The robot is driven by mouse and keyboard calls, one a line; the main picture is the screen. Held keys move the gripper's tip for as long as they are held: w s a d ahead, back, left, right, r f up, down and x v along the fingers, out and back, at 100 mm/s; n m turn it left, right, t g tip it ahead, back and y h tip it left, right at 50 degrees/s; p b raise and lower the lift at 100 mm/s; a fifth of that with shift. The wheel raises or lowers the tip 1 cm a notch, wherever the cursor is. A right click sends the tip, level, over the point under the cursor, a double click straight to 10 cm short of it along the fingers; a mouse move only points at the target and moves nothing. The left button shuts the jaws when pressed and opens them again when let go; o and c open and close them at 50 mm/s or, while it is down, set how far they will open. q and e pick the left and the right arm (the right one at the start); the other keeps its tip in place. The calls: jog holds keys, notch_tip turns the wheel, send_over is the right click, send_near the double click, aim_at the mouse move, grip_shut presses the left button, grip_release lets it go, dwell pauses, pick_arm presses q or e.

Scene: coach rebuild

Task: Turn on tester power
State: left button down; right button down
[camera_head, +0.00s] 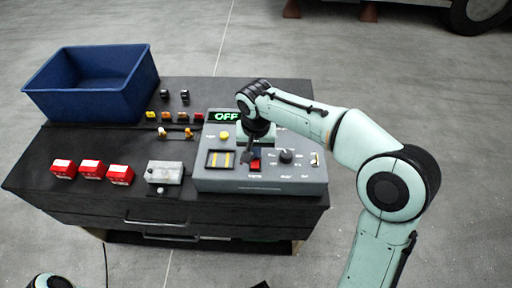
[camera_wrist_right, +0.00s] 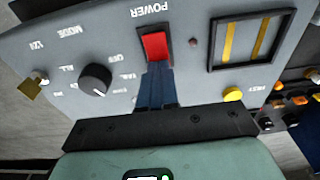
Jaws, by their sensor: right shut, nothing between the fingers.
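The tester (camera_head: 300,179) is a grey box on the right part of the black bench, and its display (camera_head: 224,116) reads "OFF" in green. Its red power switch (camera_head: 255,165) sits on the sloped panel; in the right wrist view the red switch (camera_wrist_right: 155,46) stands in a black frame under the word POWER. My right gripper (camera_head: 249,157) is shut and empty, pointing down over the panel. In the right wrist view its closed fingertips (camera_wrist_right: 157,70) are right at the switch's lower end; I cannot tell whether they touch it. My left gripper is not in view.
The panel also has a black knob (camera_wrist_right: 95,80), a yellow button (camera_wrist_right: 233,94), a yellow-striped window (camera_wrist_right: 251,38) and a key-like toggle (camera_wrist_right: 31,85). A blue bin (camera_head: 70,98), red boxes (camera_head: 92,169), a grey block (camera_head: 165,172) and small colored parts stand to the left.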

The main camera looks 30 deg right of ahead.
jog(key=shift+w+f, duration=0.1)
jog(key=shift+f, duration=0.15)
pick_arm(q)
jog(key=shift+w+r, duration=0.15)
jog(key=shift+b, duration=0.3)
pick_arm(e)
jog(key=shift+s+a, duration=0.1)
jog(key=shift+s, duration=0.15)
jog(key=shift+s+a+r, duration=0.3)
jog(key=shift+s+a, duration=0.05)
jog(key=shift+s, duration=0.2)
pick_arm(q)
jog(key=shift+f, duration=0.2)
pick_arm(e)
jog(key=shift+w+r, duration=0.1)
